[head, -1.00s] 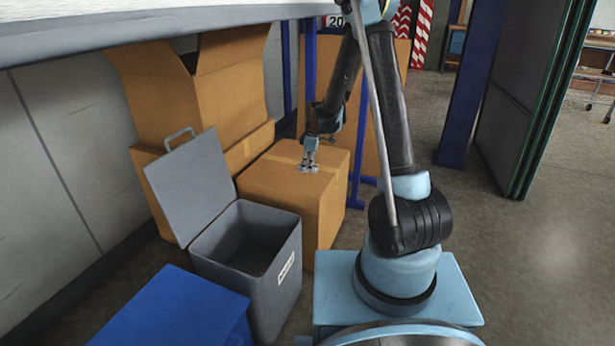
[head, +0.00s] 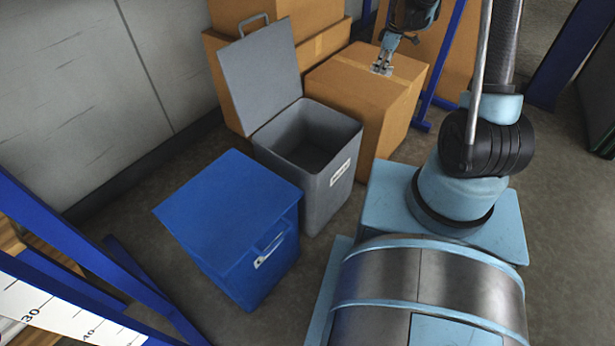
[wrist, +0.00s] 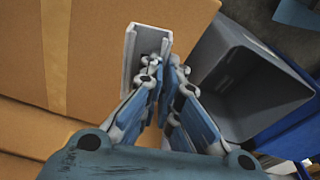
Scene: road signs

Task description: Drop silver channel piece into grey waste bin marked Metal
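The silver channel piece (wrist: 147,45) is a U-shaped length at the top middle of the wrist view, over the cardboard box top. My gripper (wrist: 163,72) has its fingers close together at the channel's near right part, one finger inside the channel and one outside its right wall; it appears shut on that wall. In the head view my gripper (head: 382,68) is low at the box top, and the channel is only a small pale shape there. The grey bin (head: 326,179) stands open, lid tilted back, with a white label too small to read; it also shows in the wrist view (wrist: 262,75).
The cardboard box (head: 398,105) stands beside the grey bin, with larger cartons (head: 235,65) behind. A blue bin (head: 240,235) with its lid down stands in front. A blue rack post (head: 445,55) rises behind the box.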

